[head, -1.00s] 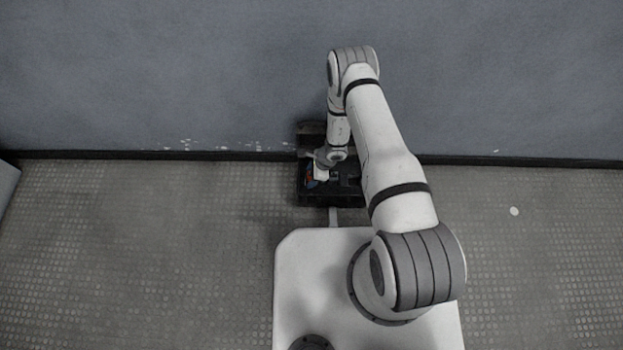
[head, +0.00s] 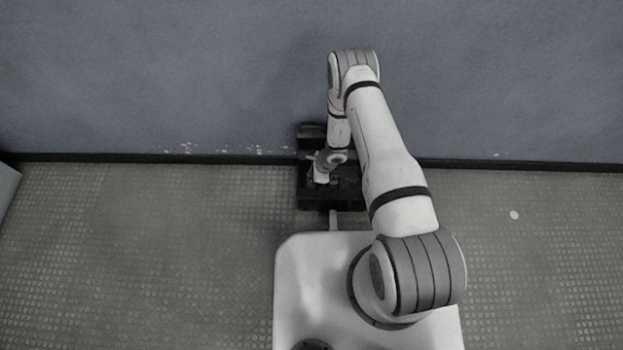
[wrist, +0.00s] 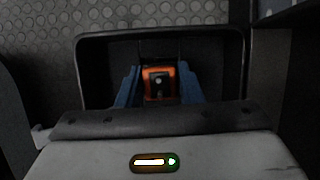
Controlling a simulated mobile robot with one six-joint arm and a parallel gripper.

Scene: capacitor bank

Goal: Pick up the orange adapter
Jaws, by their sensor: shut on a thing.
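The orange adapter (wrist: 158,82) shows in the wrist view as an orange block with a dark centre, over a black box (wrist: 92,72). My gripper (wrist: 158,88) has its two blue fingers on either side of the adapter and is shut on it. In the head view the black box (head: 335,197) lies on the floor against the wall, and my wrist hides much of its inside. The adapter cannot be made out in the head view. I cannot tell whether the adapter touches the box floor.
The blue-grey wall (head: 180,70) rises right behind the box. A grey object (head: 7,185) stands at the far left edge.

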